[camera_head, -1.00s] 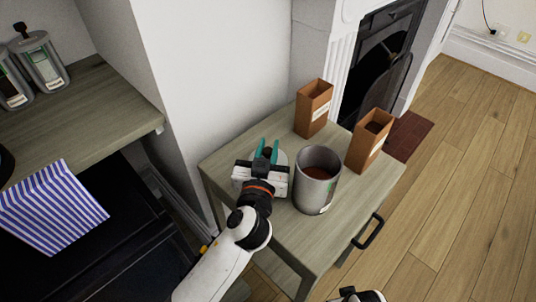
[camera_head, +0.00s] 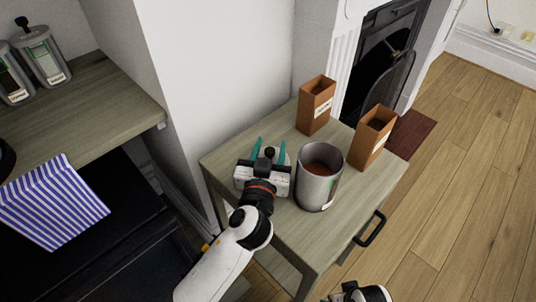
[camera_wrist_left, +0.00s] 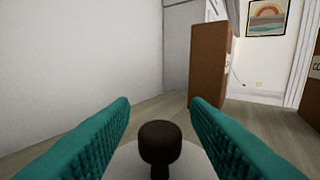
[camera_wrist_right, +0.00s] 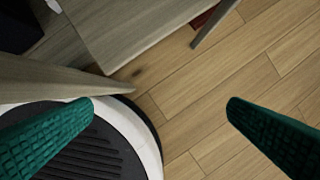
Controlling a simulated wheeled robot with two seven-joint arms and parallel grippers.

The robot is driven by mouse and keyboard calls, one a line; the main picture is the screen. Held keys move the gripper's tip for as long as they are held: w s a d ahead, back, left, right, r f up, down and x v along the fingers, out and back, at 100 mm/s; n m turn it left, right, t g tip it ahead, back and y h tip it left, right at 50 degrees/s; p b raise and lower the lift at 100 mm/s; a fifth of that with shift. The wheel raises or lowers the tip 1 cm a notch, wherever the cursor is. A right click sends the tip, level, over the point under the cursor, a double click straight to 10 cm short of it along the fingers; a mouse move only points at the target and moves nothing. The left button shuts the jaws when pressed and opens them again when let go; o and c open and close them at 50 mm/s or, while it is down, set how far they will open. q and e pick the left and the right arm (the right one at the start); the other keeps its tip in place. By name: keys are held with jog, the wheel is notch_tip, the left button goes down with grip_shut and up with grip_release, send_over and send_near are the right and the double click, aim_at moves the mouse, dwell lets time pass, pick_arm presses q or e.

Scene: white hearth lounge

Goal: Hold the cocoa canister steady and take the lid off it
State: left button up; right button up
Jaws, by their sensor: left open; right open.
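The cocoa canister (camera_head: 318,186) is a grey metal cylinder standing upright on the small wooden table, its top open and brown powder inside. Its pale lid (camera_wrist_left: 125,162) with a dark knob (camera_wrist_left: 160,142) lies on the table to the left of the canister. My left gripper (camera_head: 270,142) is open, its teal fingers on either side of the knob and apart from it. My right gripper (camera_wrist_right: 160,105) is open and empty, low over the floor and my base; only part of it shows at the bottom of the head view.
Two brown open boxes (camera_head: 317,106) (camera_head: 371,138) stand behind the canister on the table (camera_head: 335,232). A black handle (camera_head: 370,230) sticks out at its front. Floor at right is clear.

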aim_at(269, 154)
pick_arm(q)
jog(key=shift+s, duration=0.1)
jog(key=s, duration=0.2)
jog(key=s+a, duration=0.1)
jog(key=s, duration=0.1)
jog(key=shift+s, duration=0.4)
jog(key=s, duration=0.3)
jog(key=s+a, duration=0.1)
jog(key=s, duration=0.1)
jog(key=shift+s+b, duration=0.3)
jog(key=shift+b, duration=0.1)
jog(key=shift+s+a+r, duration=0.1)
jog(key=shift+s, duration=0.5)
pick_arm(e)
jog(key=shift+w+r, duration=0.1)
jog(key=shift+r, duration=1.35)
